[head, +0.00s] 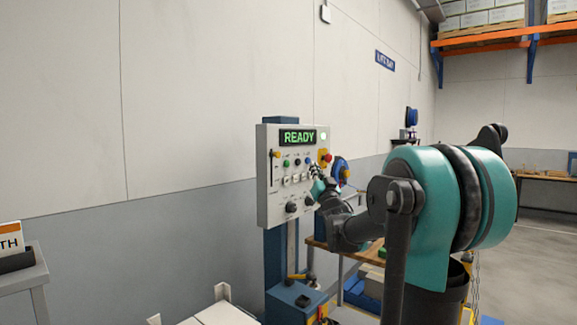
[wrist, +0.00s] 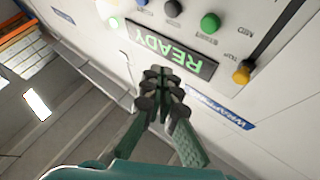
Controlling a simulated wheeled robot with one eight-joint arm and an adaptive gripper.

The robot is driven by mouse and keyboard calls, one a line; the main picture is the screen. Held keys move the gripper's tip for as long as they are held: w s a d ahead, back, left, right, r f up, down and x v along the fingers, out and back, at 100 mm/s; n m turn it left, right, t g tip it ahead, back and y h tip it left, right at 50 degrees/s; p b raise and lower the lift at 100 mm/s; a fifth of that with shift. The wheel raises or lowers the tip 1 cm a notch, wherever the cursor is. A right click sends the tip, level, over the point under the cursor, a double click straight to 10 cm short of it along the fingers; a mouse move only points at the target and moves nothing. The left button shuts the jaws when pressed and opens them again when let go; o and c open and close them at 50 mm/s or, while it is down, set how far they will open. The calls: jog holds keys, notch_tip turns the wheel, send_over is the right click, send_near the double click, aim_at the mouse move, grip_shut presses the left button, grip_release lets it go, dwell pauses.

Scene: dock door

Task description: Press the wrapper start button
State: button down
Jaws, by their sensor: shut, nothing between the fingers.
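The wrapper control panel (head: 262,200) is a pale box on a blue post, its display (head: 297,137) lit with green READY. A green button (head: 285,163) sits below the display, left of a dark and a blue button (head: 308,161). The wrist view shows the panel turned over, with the green button (wrist: 210,22), a black button (wrist: 173,8) and the READY display (wrist: 165,50). Button labels are too small to read surely. My gripper (wrist: 160,76) is shut and empty, its tips near the display's edge; contact cannot be told.
A red knob (head: 327,157) on yellow sits at the panel's right. A slider with an orange-yellow knob (wrist: 241,73) and a blue label strip (wrist: 220,112) are on the panel. A wooden-topped table (head: 345,246) stands behind my arm. Wall lies behind; floor is clear at right.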

aim_at(287, 163)
jog(key=w+a, duration=0.6)
jog(key=shift+w, duration=0.15)
dwell(0.4)
jog(key=shift+a, duration=0.2)
dwell(1.2)
jog(key=shift+w+a, duration=0.2)
jog(key=shift+w, duration=0.05)
jog(key=shift+w+a, duration=0.35)
jog(key=shift+w, duration=0.05)
dwell(0.9)
jog(key=shift+s, duration=0.1)
jog(key=shift+s+d, duration=0.6)
jog(key=shift+d, duration=0.05)
